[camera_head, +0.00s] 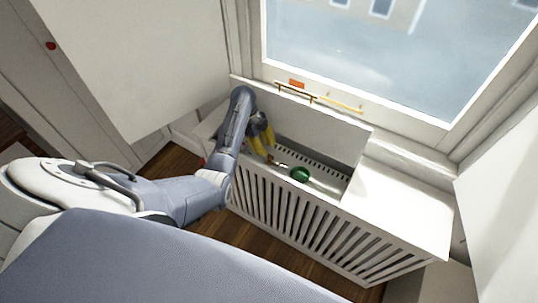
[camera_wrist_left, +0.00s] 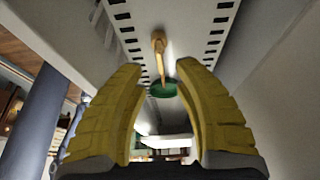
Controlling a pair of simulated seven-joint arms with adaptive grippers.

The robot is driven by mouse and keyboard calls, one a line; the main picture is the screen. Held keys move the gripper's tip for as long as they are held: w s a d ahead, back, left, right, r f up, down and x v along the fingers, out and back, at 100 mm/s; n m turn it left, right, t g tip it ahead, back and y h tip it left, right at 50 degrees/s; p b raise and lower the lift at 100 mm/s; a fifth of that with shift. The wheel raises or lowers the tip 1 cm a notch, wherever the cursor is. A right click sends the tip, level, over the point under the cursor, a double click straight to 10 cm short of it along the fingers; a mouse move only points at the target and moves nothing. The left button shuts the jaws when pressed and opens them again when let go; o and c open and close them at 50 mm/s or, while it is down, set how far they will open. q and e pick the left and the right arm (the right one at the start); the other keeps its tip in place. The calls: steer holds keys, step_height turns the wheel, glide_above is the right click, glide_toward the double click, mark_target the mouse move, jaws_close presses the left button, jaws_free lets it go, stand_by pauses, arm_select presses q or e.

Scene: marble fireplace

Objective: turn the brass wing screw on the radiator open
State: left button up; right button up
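The brass wing screw (camera_wrist_left: 158,48) shows in the left wrist view, beyond the fingertips and near the middle, against the slotted radiator (camera_wrist_left: 186,20). I cannot make it out clearly in the head view. My left gripper (camera_head: 265,145) reaches down into the open top of the radiator casing (camera_head: 325,218). In the left wrist view my left gripper (camera_wrist_left: 160,70) has its two yellow fingers apart, with nothing held between them. A green round knob (camera_head: 300,174) sits to the right of the gripper; it also shows between the fingers in the left wrist view (camera_wrist_left: 163,89). My right gripper is out of view.
The white slatted casing surrounds the gripper closely, and its flat top (camera_head: 402,200) is clear at right. A window (camera_head: 400,50) with a brass handle bar (camera_head: 340,102) and a small orange item (camera_head: 297,84) on its sill stands behind. A white panel (camera_head: 130,60) is at left.

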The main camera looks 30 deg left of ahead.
mark_target(269, 155)
arm_select(q)
steer(key=shift+x, duration=2.2)
steer(key=shift+o, duration=0.3)
jaws_close()
